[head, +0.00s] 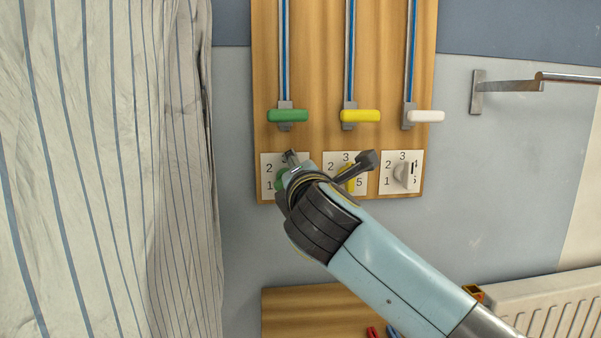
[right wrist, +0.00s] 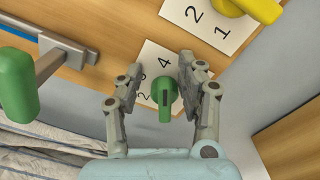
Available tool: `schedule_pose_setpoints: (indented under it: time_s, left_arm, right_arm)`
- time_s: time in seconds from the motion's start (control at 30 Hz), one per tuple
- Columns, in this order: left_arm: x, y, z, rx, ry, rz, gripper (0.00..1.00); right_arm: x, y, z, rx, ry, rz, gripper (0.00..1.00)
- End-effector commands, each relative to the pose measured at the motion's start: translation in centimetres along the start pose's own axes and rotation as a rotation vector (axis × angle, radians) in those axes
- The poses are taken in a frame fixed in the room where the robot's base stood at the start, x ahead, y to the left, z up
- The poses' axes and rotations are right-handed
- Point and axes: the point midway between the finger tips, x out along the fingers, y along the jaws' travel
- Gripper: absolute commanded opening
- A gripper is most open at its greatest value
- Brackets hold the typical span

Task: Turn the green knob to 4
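The green knob (head: 281,180) sits on the left number card (head: 268,162) of the wooden board, mostly hidden behind my right arm in the head view. In the right wrist view the green knob (right wrist: 165,92) lies between the spread fingers of my right gripper (right wrist: 159,74), with gaps on both sides. Its raised bar runs up and down in that picture. The digits 2, 3 and 4 show on its card (right wrist: 170,50); which digit the knob points at cannot be told. My left gripper is out of view.
A yellow knob (head: 350,178) and a white knob (head: 401,174) sit to the right. Above are green (head: 288,116), yellow (head: 360,116) and white (head: 426,116) slider handles. Striped cloth (head: 110,170) hangs at left. A radiator (head: 560,310) stands at lower right.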

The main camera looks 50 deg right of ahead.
Motion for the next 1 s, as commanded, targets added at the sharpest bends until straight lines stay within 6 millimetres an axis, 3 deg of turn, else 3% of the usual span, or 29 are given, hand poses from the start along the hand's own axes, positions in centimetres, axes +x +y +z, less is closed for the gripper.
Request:
schedule_pose_setpoints:
  time_s: [0.37, 0.7, 1.0]
  left_arm:
    - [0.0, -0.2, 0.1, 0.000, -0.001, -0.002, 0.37]
    - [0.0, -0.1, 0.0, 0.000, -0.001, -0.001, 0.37]
    - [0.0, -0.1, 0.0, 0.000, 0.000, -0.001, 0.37]
  right_arm:
    - [-0.4, -0.3, -0.2, -0.001, 0.003, -0.007, 0.37]
    - [-5.7, -0.3, -0.3, 0.003, 0.005, -0.009, 0.37]
    - [-7.5, -0.1, -0.2, -0.002, 0.002, -0.004, 0.37]
